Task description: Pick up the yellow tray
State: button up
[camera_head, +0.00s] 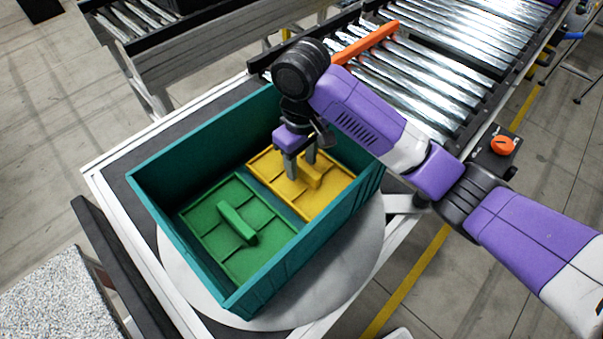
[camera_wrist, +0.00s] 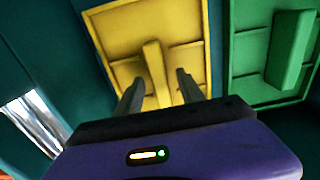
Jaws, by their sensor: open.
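The yellow tray (camera_head: 327,193) lies flat in the right part of a teal crate (camera_head: 272,283), with a raised bar handle across its middle. My gripper (camera_head: 301,172) is inside the crate, pointing down over the yellow tray. In the wrist view the yellow tray (camera_wrist: 115,30) lies ahead of my gripper (camera_wrist: 158,88). Its two fingers are apart, one on each side of the handle (camera_wrist: 156,70), with gaps between. I cannot tell how far down the fingertips reach beside the handle.
A green tray (camera_head: 200,215) with a similar handle lies beside the yellow one in the crate. The crate's walls stand close around both trays. The crate rests on a round grey plate (camera_head: 345,280). A roller conveyor (camera_head: 440,70) with an orange bar (camera_head: 366,43) lies behind.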

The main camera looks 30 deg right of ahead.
jog(key=shift+f, duration=0.5)
grip_shut()
jog(key=shift+r, duration=0.1)
